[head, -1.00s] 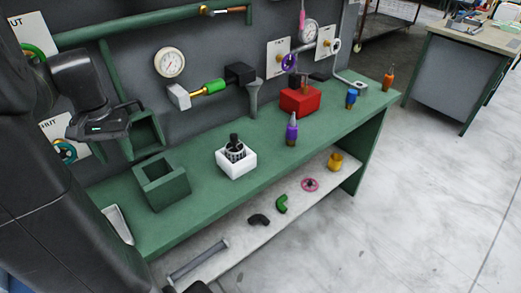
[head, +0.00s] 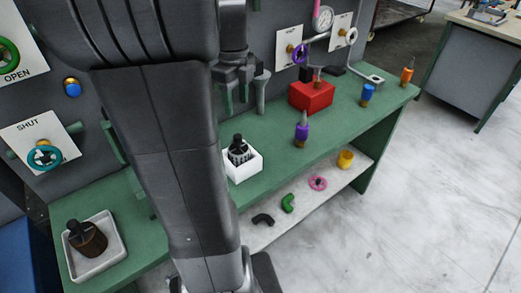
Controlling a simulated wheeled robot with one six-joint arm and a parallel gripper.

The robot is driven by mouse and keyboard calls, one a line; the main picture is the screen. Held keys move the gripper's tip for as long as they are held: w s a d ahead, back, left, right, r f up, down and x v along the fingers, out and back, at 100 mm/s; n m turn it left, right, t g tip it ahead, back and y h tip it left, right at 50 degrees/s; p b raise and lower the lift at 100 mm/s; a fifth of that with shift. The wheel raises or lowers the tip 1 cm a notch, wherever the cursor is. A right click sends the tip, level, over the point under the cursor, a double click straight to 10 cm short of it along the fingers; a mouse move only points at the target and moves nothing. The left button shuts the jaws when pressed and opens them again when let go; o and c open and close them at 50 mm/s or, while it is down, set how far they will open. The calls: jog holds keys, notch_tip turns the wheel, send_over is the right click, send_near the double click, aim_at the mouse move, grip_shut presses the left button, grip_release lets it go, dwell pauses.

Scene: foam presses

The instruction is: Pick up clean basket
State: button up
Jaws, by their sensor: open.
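A basket (head: 239,152) with dark and pale upright slats and a black knob on top stands upright in a white open box (head: 245,169) on the green bench. I take it for the clean one. A brown basket (head: 91,239) with a black top sits in a pale tray (head: 106,262) at the lower left. My gripper (head: 236,103) is open and empty, pointing down. In the picture it is just above the white box, apart from the basket's knob. My arm hides the middle left of the bench.
A red block (head: 312,95), a purple bottle (head: 301,130), a blue bottle (head: 367,95) and an orange bottle (head: 407,72) stand on the bench to the right. Valves and gauges line the back wall. The lower shelf (head: 268,233) holds small loose parts.

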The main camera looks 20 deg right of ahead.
send_over(238, 136)
jog(key=shift+m, duration=0.3)
jog(key=f, duration=0.7)
jog(key=shift+s+d+f, duration=0.1)
jog(key=shift+d+f, duration=0.1)
jog(key=shift+d, duration=0.05)
jog(key=shift+w+a+f, duration=0.1)
jog(key=shift+a+f, duration=0.05)
jog(key=shift+f, duration=1.45)
jog(key=shift+w+a+f, duration=0.1)
jog(key=shift+a+f, duration=0.05)
jog(key=shift+f, duration=1.45)
grip_shut()
